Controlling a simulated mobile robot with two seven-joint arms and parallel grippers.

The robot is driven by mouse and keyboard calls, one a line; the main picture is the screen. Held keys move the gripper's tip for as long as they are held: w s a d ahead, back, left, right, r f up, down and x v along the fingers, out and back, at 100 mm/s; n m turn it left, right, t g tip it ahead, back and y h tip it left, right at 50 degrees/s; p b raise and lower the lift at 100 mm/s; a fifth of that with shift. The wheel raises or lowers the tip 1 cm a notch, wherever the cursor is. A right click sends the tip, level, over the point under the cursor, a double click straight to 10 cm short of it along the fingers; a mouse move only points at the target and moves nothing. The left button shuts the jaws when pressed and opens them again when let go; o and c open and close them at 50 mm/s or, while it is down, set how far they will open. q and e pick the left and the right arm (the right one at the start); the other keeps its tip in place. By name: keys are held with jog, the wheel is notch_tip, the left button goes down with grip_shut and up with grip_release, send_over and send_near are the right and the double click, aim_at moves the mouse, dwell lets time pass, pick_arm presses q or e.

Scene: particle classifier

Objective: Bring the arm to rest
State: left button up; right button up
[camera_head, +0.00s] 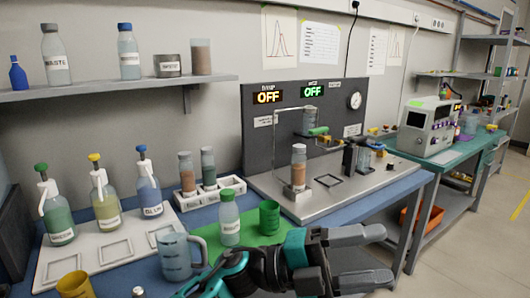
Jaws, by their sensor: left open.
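My left gripper (382,256) is in the lower middle of the head view, pointing right. Its two dark fingers are spread, with nothing between them. The teal and black wrist is beside it, in front of the blue bench's front part. The gripper is apart from the classifier machine (262,150), which stands behind it with two displays reading OFF. A bottle with brown contents (298,172) stands on the machine's metal base. My right gripper is out of view.
A green-capped bottle (229,222) and a green cup (269,217) stand on a green mat, close left of my wrist. A clear jug (174,257), a yellow cup (74,285) and pump bottles (149,187) are farther left. Floor (460,262) is open at right.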

pick_arm(q)
jog(key=w+a+f+n+t+y, duration=0.3)
jog(key=a+f+n+t+y, duration=0.3)
jog(key=a+f+n+t, duration=0.45)
jog(key=w+a+f+n+t+y, duration=0.3)
jog(key=a+f+n+t+y, duration=0.3)
jog(key=n+t, duration=0.75)
jog(key=s+a+f+n+g+y, duration=0.3)
jog(key=s+a+f+n+g, duration=0.1)
jog(key=s+a+f, duration=0.3)
jog(key=s+a+f+n+g+y, duration=0.4)
jog(key=s+a+f+n+g, duration=0.1)
jog(key=f, duration=0.6)
jog(key=s+a+n, duration=0.1)
jog(key=s+a, duration=0.1)
jog(key=a, duration=0.1)
jog(key=shift+s+f, duration=0.2)
jog(key=shift+f, duration=0.1)
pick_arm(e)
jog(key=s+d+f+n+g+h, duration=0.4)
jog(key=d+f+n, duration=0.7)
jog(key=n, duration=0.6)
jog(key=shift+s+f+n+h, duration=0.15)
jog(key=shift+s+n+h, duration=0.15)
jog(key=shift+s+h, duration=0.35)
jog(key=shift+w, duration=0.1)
